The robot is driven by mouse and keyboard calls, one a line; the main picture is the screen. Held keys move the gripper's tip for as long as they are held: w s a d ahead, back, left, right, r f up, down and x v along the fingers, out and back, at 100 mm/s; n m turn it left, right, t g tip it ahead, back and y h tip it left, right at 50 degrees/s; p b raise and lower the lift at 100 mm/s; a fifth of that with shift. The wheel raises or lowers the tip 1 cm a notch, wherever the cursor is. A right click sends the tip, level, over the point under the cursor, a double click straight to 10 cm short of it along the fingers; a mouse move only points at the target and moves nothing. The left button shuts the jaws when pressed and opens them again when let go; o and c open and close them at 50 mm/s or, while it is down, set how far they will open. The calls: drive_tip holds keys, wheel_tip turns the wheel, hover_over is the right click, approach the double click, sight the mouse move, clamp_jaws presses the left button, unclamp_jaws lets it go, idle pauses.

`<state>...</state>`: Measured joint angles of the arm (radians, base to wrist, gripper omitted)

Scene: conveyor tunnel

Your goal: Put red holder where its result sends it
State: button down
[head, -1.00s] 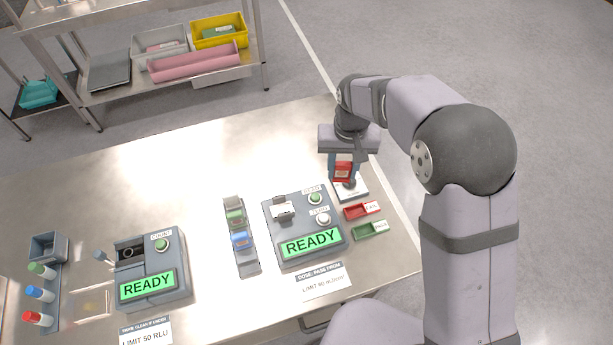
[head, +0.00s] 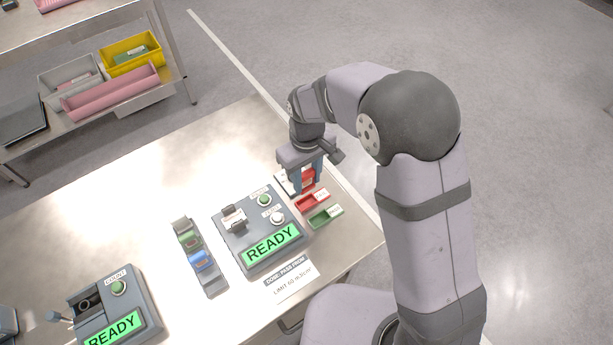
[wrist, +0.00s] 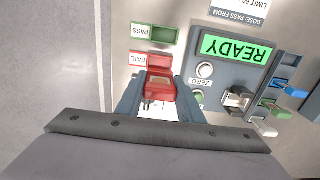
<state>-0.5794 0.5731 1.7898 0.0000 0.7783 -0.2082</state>
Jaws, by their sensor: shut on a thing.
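My gripper (head: 305,184) is shut on the red holder (head: 308,177) and holds it just behind the red FAIL tray (head: 309,202). In the wrist view the red holder (wrist: 160,88) sits between the fingers, close beside the FAIL tray (wrist: 152,62). I cannot tell whether it touches anything below. The green PASS tray (head: 325,217) lies in front of the FAIL tray and looks empty. The dose reader (head: 243,255) stands to the left, its green screen (head: 270,244) reading READY.
A rack (head: 212,283) with green and blue holders stands left of the reader. A counter unit (head: 150,303), also reading READY, is at the lower left. A white plate (head: 282,187) lies partly hidden behind my gripper. A shelf with bins (head: 110,93) stands behind the table.

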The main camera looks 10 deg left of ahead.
sight(307, 186)
drive_tip(key=shift+f+b, duration=2.3)
drive_tip(key=shift+f, duration=0.55)
drive_tip(key=shift+f+b, duration=0.8)
drive_tip(key=shift+f, duration=0.65)
drive_tip(key=c, duration=1.2)
unclamp_jaws()
drive_tip(key=shift+o, duration=0.2)
drive_tip(key=shift+r+b, duration=1.05)
drive_tip(key=shift+r, duration=2.65)
